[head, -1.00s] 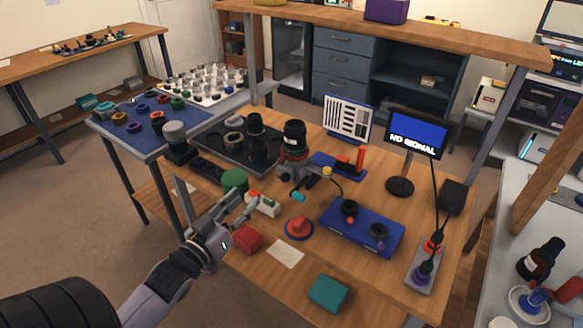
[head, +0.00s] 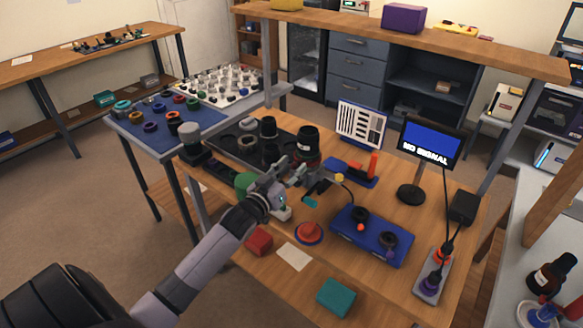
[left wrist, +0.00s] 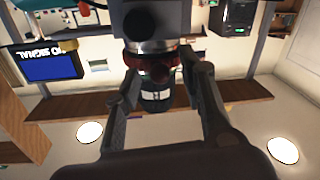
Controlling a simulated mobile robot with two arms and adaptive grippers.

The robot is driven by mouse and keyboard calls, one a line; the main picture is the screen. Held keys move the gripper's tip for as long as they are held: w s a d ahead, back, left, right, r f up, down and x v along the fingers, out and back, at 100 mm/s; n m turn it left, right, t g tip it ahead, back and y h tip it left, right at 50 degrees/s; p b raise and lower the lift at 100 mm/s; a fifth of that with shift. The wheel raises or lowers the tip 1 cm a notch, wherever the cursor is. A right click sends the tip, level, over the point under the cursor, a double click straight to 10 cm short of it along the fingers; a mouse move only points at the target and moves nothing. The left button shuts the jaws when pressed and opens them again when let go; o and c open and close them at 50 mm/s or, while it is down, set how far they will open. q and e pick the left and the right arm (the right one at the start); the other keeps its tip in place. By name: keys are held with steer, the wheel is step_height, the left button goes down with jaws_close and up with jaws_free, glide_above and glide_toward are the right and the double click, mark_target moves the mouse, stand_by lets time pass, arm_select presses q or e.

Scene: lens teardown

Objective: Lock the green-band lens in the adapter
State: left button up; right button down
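A tall black lens (head: 308,140) stands upright on a grey holder at the middle of the workbench. I cannot make out a green band on it. A teal-tipped lever (head: 310,202) sticks out low on the near side of the holder. My left gripper (head: 293,166) is at the holder's left, fingers spread and partly hiding it. In the left wrist view the fingers (left wrist: 160,62) stand on either side of a dark red ring (left wrist: 150,66) between a grey body (left wrist: 155,18) and a black barrel (left wrist: 155,97). I cannot tell whether they touch it. My right gripper is not in view.
A dark tray (head: 225,150) with several black lens parts lies left of the holder. A blue base (head: 372,238), a red button (head: 309,232), a red box (head: 259,241) and a teal box (head: 336,297) lie nearer. A monitor (head: 430,145) stands at the right.

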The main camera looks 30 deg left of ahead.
arm_select(q)
steer(key=shift+w, duration=0.2)
jaws_close()
stand_by(0.4)
